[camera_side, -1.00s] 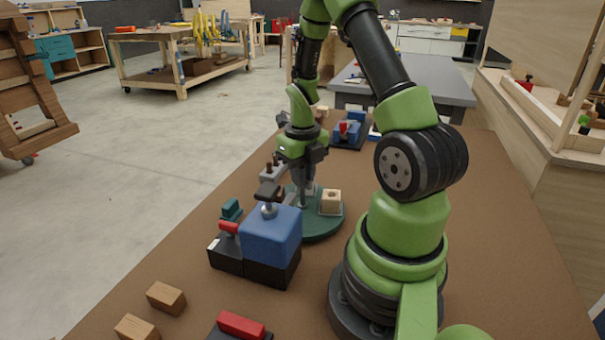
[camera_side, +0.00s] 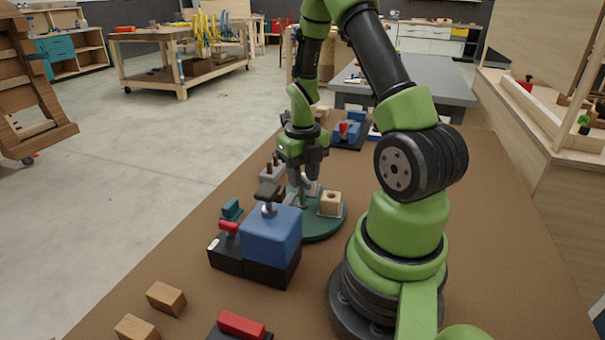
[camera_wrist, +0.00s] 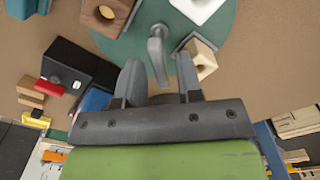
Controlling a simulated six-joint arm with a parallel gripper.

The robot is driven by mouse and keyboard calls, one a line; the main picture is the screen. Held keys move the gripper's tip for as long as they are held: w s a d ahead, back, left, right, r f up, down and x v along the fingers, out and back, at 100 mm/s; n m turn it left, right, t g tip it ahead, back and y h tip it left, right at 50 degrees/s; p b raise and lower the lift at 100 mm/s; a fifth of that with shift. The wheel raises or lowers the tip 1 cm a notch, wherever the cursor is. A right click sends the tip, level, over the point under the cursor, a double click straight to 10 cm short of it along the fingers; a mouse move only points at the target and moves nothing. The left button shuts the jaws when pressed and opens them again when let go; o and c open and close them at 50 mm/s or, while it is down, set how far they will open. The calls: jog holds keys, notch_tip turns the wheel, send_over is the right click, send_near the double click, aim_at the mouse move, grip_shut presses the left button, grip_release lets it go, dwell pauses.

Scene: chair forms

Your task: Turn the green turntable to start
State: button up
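The green turntable (camera_side: 322,231) is a round disc on the brown bench, and it also shows in the wrist view (camera_wrist: 222,30). Wooden blocks with holes stand on it, including a pale one (camera_side: 331,203). A grey upright handle (camera_wrist: 157,55) rises from the disc. My gripper (camera_side: 304,176) points down over the turntable. In the wrist view my gripper (camera_wrist: 159,70) is open, with one finger on each side of the handle's line and gaps showing at both sides. The handle's depth between the fingers is hard to judge.
A blue block on a black base (camera_side: 270,240) with a dark-topped lever stands close in front of the turntable. A red-handled black fixture (camera_side: 229,236) is beside it. Loose wooden blocks (camera_side: 166,298) lie at the near left. Another blue-and-red fixture (camera_side: 348,132) stands behind.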

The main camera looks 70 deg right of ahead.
jog(key=shift+r, duration=0.1)
notch_tip(320, 180, up, 10)
dwell(0.6)
notch_tip(320, 180, down, 10)
jog(key=m, duration=3.5)
jog(key=shift+m, duration=0.4)
